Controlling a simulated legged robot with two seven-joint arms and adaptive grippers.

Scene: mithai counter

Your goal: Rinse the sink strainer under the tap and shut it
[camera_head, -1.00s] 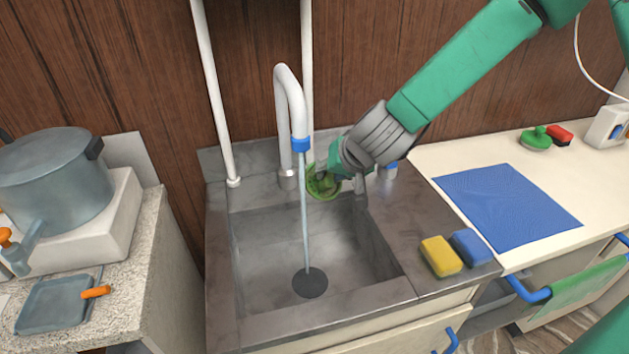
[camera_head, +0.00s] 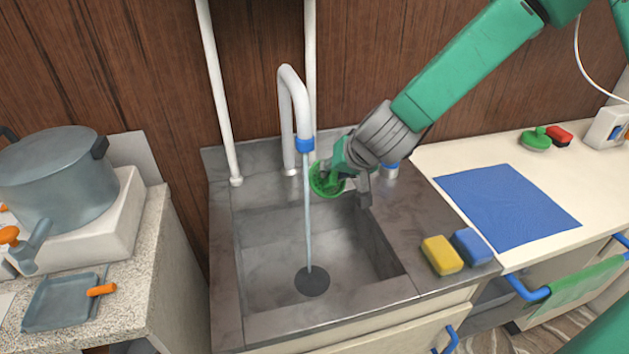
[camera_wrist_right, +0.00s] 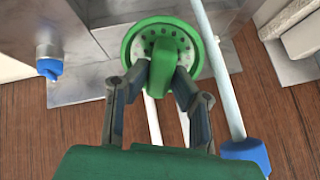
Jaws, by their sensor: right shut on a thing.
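The green sink strainer (camera_head: 324,179) is a round cup with small holes in its pale disc; it also shows in the right wrist view (camera_wrist_right: 136,45). My right gripper (camera_head: 350,172) is shut on the strainer's green handle in the right wrist view (camera_wrist_right: 160,82). It holds the strainer above the back of the sink, just right of the water stream. The white tap (camera_head: 290,95) has a blue tip, and a thin stream of water (camera_head: 308,225) falls from it to the dark drain (camera_head: 312,281). A blue-topped knob (camera_head: 390,168) stands behind my right gripper. My left gripper is out of view.
The steel sink basin (camera_head: 262,262) is otherwise empty. A yellow sponge (camera_head: 441,255) and a blue sponge (camera_head: 472,246) lie on its right rim. A blue mat (camera_head: 505,205) lies on the right counter. A large pot (camera_head: 58,175) stands at left.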

